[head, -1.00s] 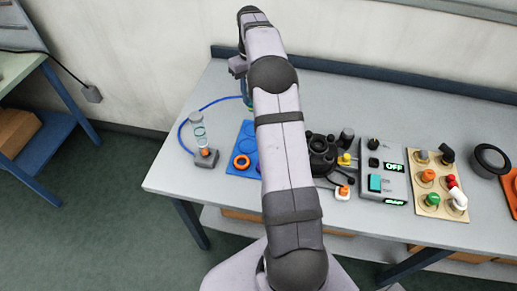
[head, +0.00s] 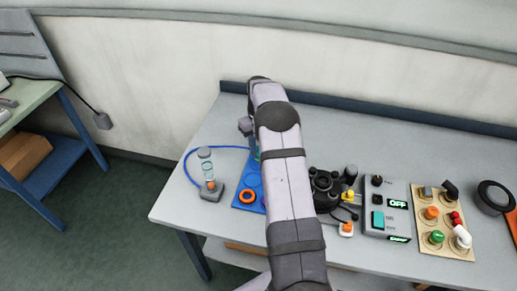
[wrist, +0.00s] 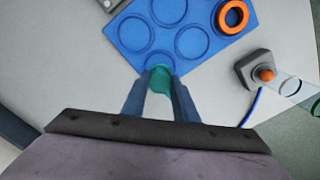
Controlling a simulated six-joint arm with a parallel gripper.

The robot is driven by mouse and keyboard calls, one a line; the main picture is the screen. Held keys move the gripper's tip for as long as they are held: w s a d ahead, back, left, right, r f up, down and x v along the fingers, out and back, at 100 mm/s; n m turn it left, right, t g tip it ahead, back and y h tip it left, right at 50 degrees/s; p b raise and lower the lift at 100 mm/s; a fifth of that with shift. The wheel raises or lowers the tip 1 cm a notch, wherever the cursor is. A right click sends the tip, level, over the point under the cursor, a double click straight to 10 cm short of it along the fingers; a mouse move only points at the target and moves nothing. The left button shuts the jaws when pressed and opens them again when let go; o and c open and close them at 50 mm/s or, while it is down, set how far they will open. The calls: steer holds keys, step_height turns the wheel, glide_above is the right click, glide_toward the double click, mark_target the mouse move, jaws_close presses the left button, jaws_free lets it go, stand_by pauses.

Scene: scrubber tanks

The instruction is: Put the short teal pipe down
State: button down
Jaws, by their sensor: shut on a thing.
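My gripper (wrist: 161,74) is shut on the short teal pipe (wrist: 160,84). In the wrist view the pipe shows between the two fingers, its tip at the edge of the blue tray (wrist: 182,42) with round recesses. I cannot tell whether the pipe touches the tray. One recess lies just beyond the fingertips and looks empty. An orange ring (wrist: 233,17) sits in another recess. In the head view, my arm hides most of the gripper and part of the tray (head: 242,207); the orange ring (head: 247,196) shows near the tray's front end.
A small grey stand with a clear tube (head: 210,190) and a blue hose (head: 188,160) are left of the tray. To the right are a black knobbed unit (head: 325,188), a switch panel (head: 386,220) and a fitting board (head: 440,238). The table's left back area is clear.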

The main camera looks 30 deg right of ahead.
steer(key=shift+f, duration=0.95)
steer(key=shift+f, duration=0.15)
steer(key=c, duration=1.4)
jaws_free()
step_height(320, 180, up, 12)
steer(key=b, duration=0.3)
steer(key=shift+r+b, duration=0.2)
steer(key=shift+b, duration=0.15)
steer(key=shift+a, duration=0.1)
